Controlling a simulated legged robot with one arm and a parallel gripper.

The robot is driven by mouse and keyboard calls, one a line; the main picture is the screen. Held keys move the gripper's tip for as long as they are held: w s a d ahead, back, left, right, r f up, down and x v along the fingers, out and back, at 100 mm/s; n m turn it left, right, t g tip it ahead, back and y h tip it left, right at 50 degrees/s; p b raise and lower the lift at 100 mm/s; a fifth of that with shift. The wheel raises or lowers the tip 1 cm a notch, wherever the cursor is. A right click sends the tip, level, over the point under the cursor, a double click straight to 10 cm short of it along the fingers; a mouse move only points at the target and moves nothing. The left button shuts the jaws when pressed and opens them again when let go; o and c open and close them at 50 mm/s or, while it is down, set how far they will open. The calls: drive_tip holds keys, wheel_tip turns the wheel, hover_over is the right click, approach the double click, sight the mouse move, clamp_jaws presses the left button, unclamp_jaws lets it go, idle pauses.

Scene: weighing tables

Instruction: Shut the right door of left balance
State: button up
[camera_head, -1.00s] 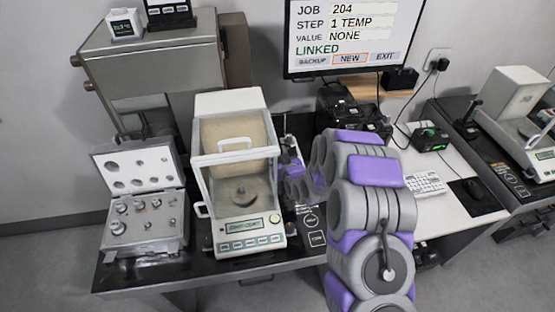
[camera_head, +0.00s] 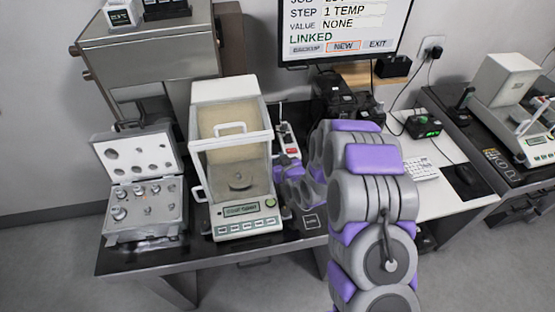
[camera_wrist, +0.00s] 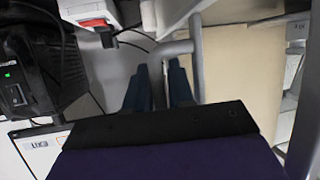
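The left balance (camera_head: 230,92) stands on the dark table, a white glass-sided case with a round pan (camera_head: 239,182) inside and handles at its top and left side. My arm reaches to its right side, and my gripper is hidden in the head view. In the wrist view, my gripper (camera_wrist: 160,92) has two dark blue fingers apart with a gap. A grey handle bar (camera_wrist: 176,48) lies just beyond the fingertips, joined to a grey upright (camera_wrist: 197,65). I cannot tell whether they touch. The cream inside of the case (camera_wrist: 240,75) shows to the right. How far the right door stands open is unclear.
An open weight case (camera_head: 146,225) stands to the left of the balance. A red-and-white device (camera_head: 287,140) lies behind my arm. Black boxes (camera_head: 343,98) and a monitor (camera_head: 340,45) are at the back. Another balance (camera_head: 503,82) is at far right.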

drive_tip(key=p+v, duration=0.4)
drive_tip(key=v, duration=0.5)
drive_tip(key=shift+r+p, duration=0.1)
drive_tip(key=shift+p, duration=0.4)
drive_tip(key=p, duration=0.3)
drive_tip(key=shift+s+r, duration=0.2)
drive_tip(key=shift+s, duration=0.1)
drive_tip(key=shift+s+p, duration=0.1)
drive_tip(key=shift+p, duration=0.5)
